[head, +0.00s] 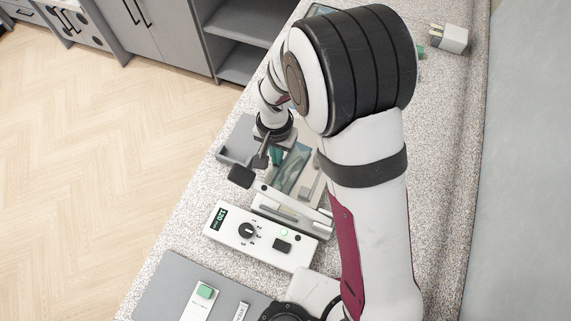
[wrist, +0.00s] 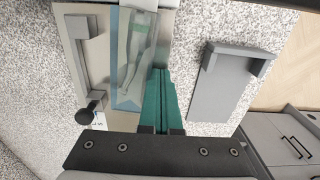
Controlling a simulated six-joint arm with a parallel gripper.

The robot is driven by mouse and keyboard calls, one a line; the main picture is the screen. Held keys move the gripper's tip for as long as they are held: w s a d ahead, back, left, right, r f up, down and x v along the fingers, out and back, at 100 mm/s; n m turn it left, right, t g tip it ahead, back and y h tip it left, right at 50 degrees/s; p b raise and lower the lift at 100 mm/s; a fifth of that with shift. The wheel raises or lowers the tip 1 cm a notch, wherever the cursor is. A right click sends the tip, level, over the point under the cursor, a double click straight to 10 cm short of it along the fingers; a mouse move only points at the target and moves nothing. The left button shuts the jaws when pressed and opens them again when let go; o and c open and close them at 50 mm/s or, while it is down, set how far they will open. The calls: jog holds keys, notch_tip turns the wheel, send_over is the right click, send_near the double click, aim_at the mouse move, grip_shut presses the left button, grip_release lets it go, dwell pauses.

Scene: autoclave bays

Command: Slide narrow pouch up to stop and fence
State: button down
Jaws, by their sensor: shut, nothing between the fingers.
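The narrow pouch (wrist: 136,62) is a clear, blue-edged sleeve with a green band across it and a pale item inside. It lies flat on a light plate and also shows in the head view (head: 297,165), partly behind my arm. In the wrist view, a grey bracket with a raised rail and end blocks (wrist: 90,58) stands left of the pouch, apart from it; I cannot tell which part is stop or fence. My gripper (wrist: 160,72) has teal fingers, shut and empty, with their tips at the pouch's right edge. I cannot tell whether they touch it.
A grey tray with a raised end (wrist: 222,88) lies right of my fingers. A black knob (wrist: 95,102) stands near the bracket. In the head view, a white control box (head: 262,236) sits nearer, and the counter's left edge drops to the floor.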

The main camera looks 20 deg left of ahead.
jog(key=shift+d, duration=0.7)
dwell(0.3)
jog(key=shift+a, duration=0.1)
jog(key=shift+a, duration=0.3)
jog(key=shift+r, duration=0.15)
notch_tip(320, 180, up, 7)
dwell(0.5)
